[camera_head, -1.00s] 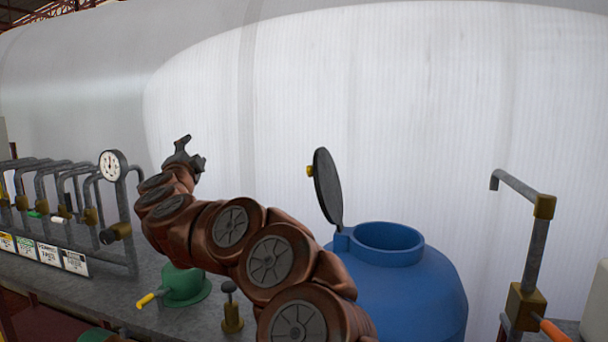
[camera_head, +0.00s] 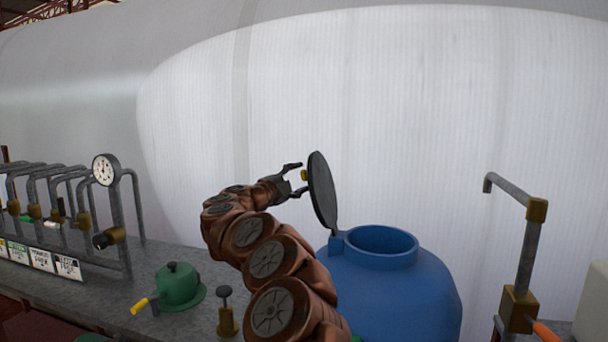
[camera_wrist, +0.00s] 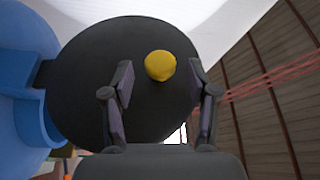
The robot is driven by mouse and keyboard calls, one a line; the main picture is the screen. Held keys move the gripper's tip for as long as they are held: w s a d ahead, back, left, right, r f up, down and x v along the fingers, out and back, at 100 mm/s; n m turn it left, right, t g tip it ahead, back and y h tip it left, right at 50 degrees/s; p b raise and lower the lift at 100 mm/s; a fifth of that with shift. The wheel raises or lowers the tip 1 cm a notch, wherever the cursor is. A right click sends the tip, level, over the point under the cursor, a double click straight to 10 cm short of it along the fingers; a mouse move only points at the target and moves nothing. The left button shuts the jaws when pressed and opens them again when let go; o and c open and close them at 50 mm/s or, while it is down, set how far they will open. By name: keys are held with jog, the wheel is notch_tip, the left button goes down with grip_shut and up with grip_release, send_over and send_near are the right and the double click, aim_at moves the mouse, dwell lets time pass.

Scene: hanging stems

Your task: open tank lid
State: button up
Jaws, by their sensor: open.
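The blue tank (camera_head: 392,290) stands at the lower right of the head view, its round mouth uncovered. Its black lid (camera_head: 322,190) stands upright on the hinge at the left of the mouth. A yellow knob (camera_head: 304,175) sits on the lid's left face. My gripper (camera_head: 297,180) is open just left of the lid, its fingers pointing at the knob. In the wrist view the lid (camera_wrist: 95,85) fills the middle. The yellow knob (camera_wrist: 160,65) shows between and just beyond the fingertips (camera_wrist: 160,78), with no clear contact. The tank (camera_wrist: 25,60) is at the left.
Grey pipes with a gauge (camera_head: 105,170) stand at the left of the bench. A green domed object with a yellow handle (camera_head: 178,286) and a brass valve (camera_head: 227,318) are in front. A tall pipe with an orange handle (camera_head: 532,250) stands right of the tank.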

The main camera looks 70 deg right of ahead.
aim_at(304, 176)
jog(key=shift+x, duration=1.55)
jog(key=shift+c, duration=0.5)
grip_shut()
